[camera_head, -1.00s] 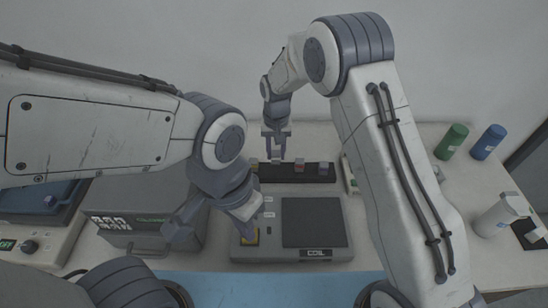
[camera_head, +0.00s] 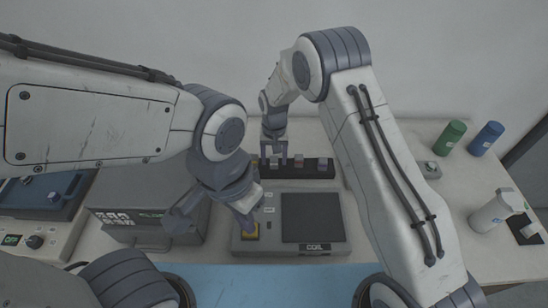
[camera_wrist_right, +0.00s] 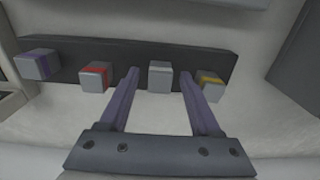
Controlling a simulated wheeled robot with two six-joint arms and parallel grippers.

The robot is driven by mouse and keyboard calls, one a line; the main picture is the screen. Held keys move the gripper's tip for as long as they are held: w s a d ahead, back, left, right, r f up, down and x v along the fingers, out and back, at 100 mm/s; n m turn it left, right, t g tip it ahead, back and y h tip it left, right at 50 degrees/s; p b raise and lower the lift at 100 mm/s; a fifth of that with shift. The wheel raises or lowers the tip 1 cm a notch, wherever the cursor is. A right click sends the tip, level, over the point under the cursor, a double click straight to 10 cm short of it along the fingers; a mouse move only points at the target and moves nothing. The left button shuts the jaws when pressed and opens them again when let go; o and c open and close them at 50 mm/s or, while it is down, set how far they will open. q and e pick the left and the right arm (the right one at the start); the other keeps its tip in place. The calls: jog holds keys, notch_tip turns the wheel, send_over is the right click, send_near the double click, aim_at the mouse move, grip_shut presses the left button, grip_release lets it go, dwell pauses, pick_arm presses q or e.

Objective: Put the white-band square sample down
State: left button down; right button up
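The white-band square sample (camera_wrist_right: 160,77) is a grey block with a pale band. It stands upright at the dark rack (camera_wrist_right: 110,60), between the red-band sample (camera_wrist_right: 95,76) and the yellow-band sample (camera_wrist_right: 211,86). My right gripper (camera_wrist_right: 159,76) is open around it, with a visible gap on each side. In the head view my right gripper (camera_head: 274,153) is over the rack and partly hides the sample. My left gripper (camera_head: 212,220) is open and empty, with one finger by the yellow button (camera_head: 250,232) of the grey device.
The purple-band sample (camera_wrist_right: 38,64) stands at the rack's other end. The grey device (camera_head: 335,246) with a dark panel is in front of the rack. A green bottle (camera_head: 449,138), a blue bottle (camera_head: 487,139) and a white jug (camera_head: 492,214) stand at the right.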

aim_at(274, 159)
jog(key=shift+r, duration=0.55)
jog(key=s+r+n+b, duration=0.1)
jog(key=s+r+b, duration=0.25)
jog(key=r, duration=1.05)
jog(key=s+d+r+n, duration=0.2)
jog(key=s+n, duration=0.1)
jog(key=s, duration=1.1)
jog(key=s+d+r+n+y, duration=0.1)
jog(key=s+d+r+n, duration=0.1)
jog(key=s, duration=1.2)
jog(key=shift+s+d+n, duration=0.25)
jog(key=shift+d+n, duration=0.15)
jog(key=shift+n, duration=0.3)
